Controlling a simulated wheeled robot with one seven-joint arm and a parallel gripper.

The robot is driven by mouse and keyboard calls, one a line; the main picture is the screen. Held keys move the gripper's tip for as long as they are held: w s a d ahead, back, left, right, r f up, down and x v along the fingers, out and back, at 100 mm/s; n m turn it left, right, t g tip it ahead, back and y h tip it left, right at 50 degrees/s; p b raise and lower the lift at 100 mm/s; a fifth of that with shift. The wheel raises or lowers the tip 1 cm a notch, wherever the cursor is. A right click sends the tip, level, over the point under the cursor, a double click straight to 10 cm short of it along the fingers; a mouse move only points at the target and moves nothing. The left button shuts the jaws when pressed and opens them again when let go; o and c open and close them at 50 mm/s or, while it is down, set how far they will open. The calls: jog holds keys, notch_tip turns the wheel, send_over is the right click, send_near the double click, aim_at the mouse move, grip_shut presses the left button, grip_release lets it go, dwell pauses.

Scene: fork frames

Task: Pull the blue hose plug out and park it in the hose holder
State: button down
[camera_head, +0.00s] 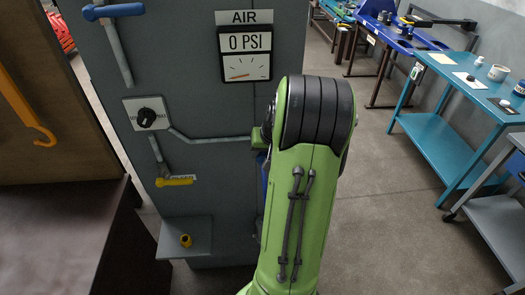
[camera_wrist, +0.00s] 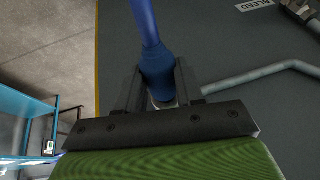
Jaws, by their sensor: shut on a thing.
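In the wrist view, the blue hose plug (camera_wrist: 158,70) sits between the two dark fingers of my gripper (camera_wrist: 160,82), which is shut on it. A blue hose (camera_wrist: 144,22) runs from the plug to the top edge of that view. A small pale metal part shows at the plug's near end. I cannot tell whether the plug is seated in a socket. In the head view, my green arm hides my gripper and most of the blue hose (camera_head: 264,178) beside the grey panel (camera_head: 200,130). I cannot clearly identify the hose holder.
The panel carries an AIR gauge (camera_head: 244,53) reading 0 PSI, a black knob (camera_head: 147,117), pipes and a yellow valve handle (camera_head: 175,181). A small yellow part (camera_head: 185,240) sits on its low ledge. Teal workbenches (camera_head: 440,150) stand at the right across open floor.

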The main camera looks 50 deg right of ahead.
jog(key=shift+s+a+f+b, duration=0.15)
jog(key=shift+s+a+b, duration=0.35)
jog(key=shift+s+a, duration=0.4)
jog(key=shift+s+a+f+b, duration=0.15)
jog(key=shift+s+a+b, duration=0.3)
jog(key=shift+s+a, duration=0.4)
jog(key=shift+w+a, duration=0.1)
jog(key=shift+w, duration=0.05)
